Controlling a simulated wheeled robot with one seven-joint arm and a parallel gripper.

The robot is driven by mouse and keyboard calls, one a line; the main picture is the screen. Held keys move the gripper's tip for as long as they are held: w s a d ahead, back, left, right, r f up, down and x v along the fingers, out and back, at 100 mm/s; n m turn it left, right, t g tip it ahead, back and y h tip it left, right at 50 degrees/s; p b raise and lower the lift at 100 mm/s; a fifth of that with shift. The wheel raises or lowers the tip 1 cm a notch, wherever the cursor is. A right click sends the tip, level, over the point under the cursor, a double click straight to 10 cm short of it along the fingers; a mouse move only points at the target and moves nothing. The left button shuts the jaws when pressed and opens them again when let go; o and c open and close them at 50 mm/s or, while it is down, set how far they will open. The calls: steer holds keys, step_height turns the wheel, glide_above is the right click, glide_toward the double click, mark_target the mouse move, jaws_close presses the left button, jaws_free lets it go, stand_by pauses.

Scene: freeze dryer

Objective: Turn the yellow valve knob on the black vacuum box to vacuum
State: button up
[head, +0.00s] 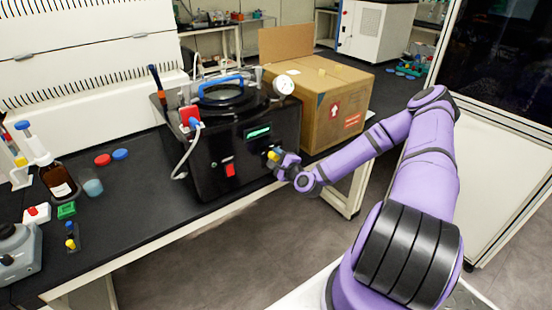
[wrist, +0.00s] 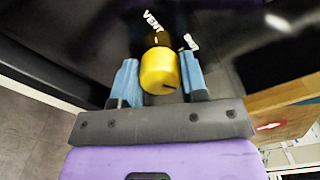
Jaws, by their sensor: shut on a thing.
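The black vacuum box (head: 245,144) stands on the dark bench, with a lit green display and a red switch on its front. The yellow valve knob (wrist: 160,70) sticks out of the box's front face, and it also shows in the head view (head: 272,155). My gripper (wrist: 160,78) is at the knob, with one blue finger on each side of it, shut on it. In the wrist view a white "VENT" label is above the knob, and another white label, partly hidden, is to its upper right. The knob's pointer direction is hard to tell.
A cardboard box (head: 330,105) stands right beside the vacuum box. A brown bottle (head: 57,182), red and blue caps and small items lie on the bench to the left. A white tube hangs at the vacuum box's left side. The floor in front is clear.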

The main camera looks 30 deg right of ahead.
steer(key=o, duration=0.9)
steer(key=s, duration=1.1)
steer(key=shift+d, duration=0.2)
steer(key=shift+w, duration=0.1)
